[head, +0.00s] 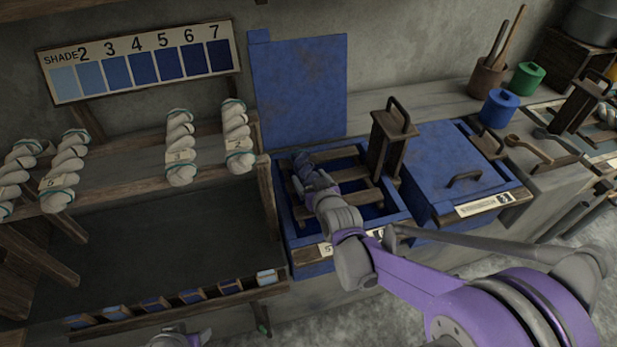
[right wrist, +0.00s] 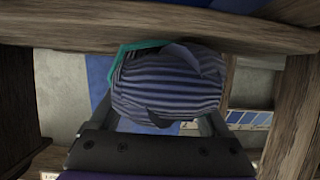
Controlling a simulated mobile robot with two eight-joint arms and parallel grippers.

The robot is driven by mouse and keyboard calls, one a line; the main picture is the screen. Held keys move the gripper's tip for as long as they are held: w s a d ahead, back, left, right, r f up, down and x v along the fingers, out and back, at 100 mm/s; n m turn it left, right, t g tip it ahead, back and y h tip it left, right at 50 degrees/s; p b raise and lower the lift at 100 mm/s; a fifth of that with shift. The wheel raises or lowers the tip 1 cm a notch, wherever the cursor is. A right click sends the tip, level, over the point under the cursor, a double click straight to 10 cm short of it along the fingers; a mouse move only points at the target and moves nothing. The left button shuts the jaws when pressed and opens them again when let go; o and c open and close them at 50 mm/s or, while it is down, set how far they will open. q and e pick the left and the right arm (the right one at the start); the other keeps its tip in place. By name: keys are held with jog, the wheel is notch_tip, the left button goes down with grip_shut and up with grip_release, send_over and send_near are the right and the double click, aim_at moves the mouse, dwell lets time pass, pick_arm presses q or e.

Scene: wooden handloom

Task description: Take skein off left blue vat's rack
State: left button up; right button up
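The left blue vat (head: 298,262) stands open, with its blue lid upright behind it. A wooden rack (head: 352,198) with slats lies across its mouth. My right gripper (head: 310,180) reaches down over the left part of this rack. A dark blue skein (head: 303,159) is at its fingertips. In the right wrist view the skein (right wrist: 165,85) looks striped blue-grey with a teal tie, and sits between the two fingers, under a wooden bar. Whether the fingers press on it is not clear. A grey part of my left gripper (head: 182,340) shows at the bottom edge; its fingers are not clear.
A wooden post with a handle (head: 392,140) rises at the rack's right. A second blue vat with a closed lid (head: 455,160) stands to the right. White skeins (head: 180,148) hang on a wooden stand at the left, below a shade chart (head: 140,62).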

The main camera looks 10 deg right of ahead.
jog(key=c, duration=1.1)
